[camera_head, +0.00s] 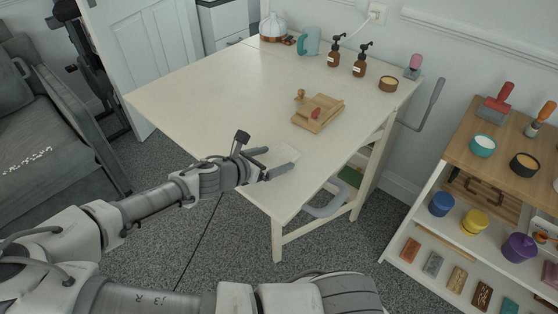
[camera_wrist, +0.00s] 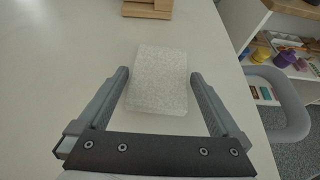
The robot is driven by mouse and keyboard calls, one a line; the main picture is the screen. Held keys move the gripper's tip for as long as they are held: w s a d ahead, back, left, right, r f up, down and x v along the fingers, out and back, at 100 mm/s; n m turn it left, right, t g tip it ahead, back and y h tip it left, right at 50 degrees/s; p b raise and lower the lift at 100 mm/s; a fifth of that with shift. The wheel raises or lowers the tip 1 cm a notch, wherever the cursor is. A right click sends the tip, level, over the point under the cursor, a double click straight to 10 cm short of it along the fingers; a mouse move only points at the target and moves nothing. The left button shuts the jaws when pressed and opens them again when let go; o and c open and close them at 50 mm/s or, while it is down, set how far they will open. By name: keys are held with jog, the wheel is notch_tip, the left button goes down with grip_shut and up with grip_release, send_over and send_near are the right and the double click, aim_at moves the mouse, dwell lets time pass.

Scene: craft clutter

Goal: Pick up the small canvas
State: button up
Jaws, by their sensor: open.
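The small canvas (camera_wrist: 158,82) is a pale, speckled rectangular slab lying flat on the cream table (camera_head: 190,95). In the wrist view it lies between the two fingers of my gripper (camera_wrist: 159,75), with a small gap on each side. Its far end reaches a little past the fingertips. In the head view my gripper (camera_head: 281,159) is low over the table's near right corner with its fingers spread. The canvas is hard to make out against the pale tabletop there.
A wooden block set (camera_head: 318,113) with a red piece is on the table beyond my gripper. Pump bottles (camera_head: 359,60), a brown jar (camera_head: 388,83) and a teal mug (camera_head: 309,42) stand at the back. A shelf unit (camera_head: 450,170) with paint pots is at right. The table's left half is clear.

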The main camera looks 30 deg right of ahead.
jog(key=c, duration=1.1)
jog(key=shift+r, duration=0.1)
